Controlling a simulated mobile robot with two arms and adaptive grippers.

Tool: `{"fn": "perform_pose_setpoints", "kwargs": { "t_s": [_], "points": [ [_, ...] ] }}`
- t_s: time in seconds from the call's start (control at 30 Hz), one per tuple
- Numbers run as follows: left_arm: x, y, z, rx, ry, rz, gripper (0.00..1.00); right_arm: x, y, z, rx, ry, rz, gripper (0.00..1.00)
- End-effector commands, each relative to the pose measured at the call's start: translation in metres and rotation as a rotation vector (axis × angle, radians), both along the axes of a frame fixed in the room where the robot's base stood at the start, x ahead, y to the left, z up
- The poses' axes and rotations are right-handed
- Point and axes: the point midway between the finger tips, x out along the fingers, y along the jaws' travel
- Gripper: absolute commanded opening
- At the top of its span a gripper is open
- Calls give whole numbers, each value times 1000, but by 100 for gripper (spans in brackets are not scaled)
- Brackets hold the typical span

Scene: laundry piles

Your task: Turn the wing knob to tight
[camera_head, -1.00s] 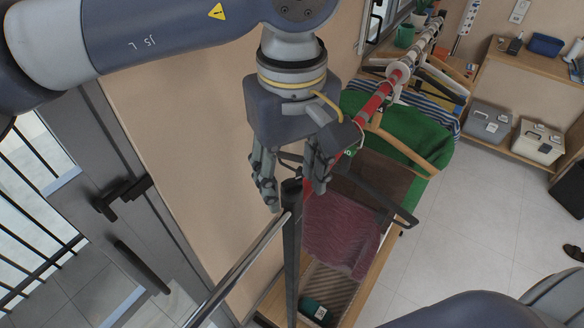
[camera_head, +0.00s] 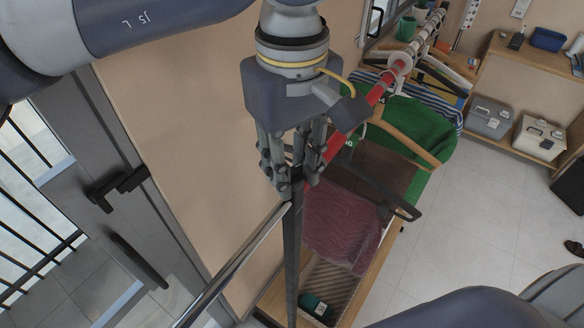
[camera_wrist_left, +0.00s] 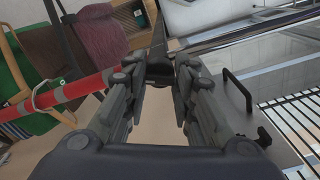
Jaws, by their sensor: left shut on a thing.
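My left gripper (camera_head: 288,184) hangs over the top of the dark upright post (camera_head: 292,250) of the clothes rack, with its fingers closed in from both sides. It is shut on the dark wing knob at the post top. In the left wrist view the knob (camera_wrist_left: 159,70) shows as a dark block between the fingertips of the left gripper (camera_wrist_left: 160,82). The fingers hide most of the knob in the head view, so its turn and any marking cannot be read. My right gripper is not in view.
A red rail (camera_head: 335,143) runs from the post toward the back, with a green garment (camera_head: 415,130) and a maroon cloth (camera_head: 340,225) hanging near it. A shiny metal bar (camera_head: 240,262) slopes down left from the post. Open tiled floor (camera_head: 500,230) lies to the right.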

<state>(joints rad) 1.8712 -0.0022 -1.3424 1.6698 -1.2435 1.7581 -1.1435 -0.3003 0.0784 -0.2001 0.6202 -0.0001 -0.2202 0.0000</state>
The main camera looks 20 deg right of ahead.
Motion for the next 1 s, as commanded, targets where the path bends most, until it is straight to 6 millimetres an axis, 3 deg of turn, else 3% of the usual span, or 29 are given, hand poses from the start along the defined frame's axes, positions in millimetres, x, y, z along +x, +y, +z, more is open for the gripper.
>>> {"fn": "perform_pose_setpoints", "kwargs": {
  "t_s": [0.03,0.4,1.0],
  "points": [
    [0,0,-5,-2,-2,32,1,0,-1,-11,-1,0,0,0],
    [0,-1,-5,-3,-2,368,1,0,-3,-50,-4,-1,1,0],
    [0,-1,-2,-3,-2,938,1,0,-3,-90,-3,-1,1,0]
  ]
}}
